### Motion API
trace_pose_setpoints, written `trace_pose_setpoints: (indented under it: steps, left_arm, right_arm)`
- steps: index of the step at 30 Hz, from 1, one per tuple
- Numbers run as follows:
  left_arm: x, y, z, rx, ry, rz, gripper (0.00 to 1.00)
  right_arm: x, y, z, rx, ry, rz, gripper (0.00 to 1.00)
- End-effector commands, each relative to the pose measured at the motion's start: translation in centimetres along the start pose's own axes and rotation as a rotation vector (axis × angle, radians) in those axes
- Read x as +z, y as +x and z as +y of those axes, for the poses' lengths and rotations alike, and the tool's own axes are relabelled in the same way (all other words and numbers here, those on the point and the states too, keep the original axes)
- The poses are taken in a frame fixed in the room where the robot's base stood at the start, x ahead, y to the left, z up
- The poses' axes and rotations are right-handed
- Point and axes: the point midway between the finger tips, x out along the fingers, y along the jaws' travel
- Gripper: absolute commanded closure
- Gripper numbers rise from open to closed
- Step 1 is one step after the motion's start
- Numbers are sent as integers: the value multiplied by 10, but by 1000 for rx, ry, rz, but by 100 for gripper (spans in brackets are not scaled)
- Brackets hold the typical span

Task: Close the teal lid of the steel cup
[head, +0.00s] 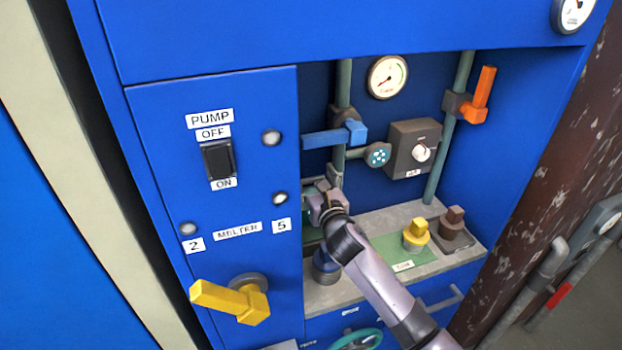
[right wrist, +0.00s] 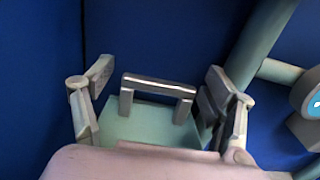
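In the right wrist view a flat teal plate, which looks like the lid (right wrist: 150,126), lies between my fingers, with a grey bar handle (right wrist: 158,84) at its far edge. My right gripper (right wrist: 158,92) is open, with one finger on each side of the handle and visible gaps to it. In the head view my right gripper (head: 325,192) is in the recess, left of its middle, and my arm hides most of what is below. I cannot make out the steel cup or how far the lid is tilted. My left gripper is not in view.
Pipes with a blue valve handle (head: 335,136) and an orange handle (head: 481,88) stand behind. A grey knob box (head: 413,150) is right of the gripper. A yellow knob (head: 416,234) and a brown knob (head: 453,222) stand on the ledge (head: 467,249). A yellow lever (head: 222,298) sticks out at left.

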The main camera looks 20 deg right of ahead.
Motion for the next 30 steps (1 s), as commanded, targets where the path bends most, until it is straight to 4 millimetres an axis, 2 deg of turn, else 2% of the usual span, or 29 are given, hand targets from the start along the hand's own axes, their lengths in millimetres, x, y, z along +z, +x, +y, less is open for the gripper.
trace_pose_setpoints:
  steps: [2, 30]
  left_arm:
    - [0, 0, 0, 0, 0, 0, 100]
    - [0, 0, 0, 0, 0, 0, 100]
  right_arm:
    - [0, 0, 0, 0, 0, 0, 27]
    - [0, 0, 0, 0, 0, 0, 90]
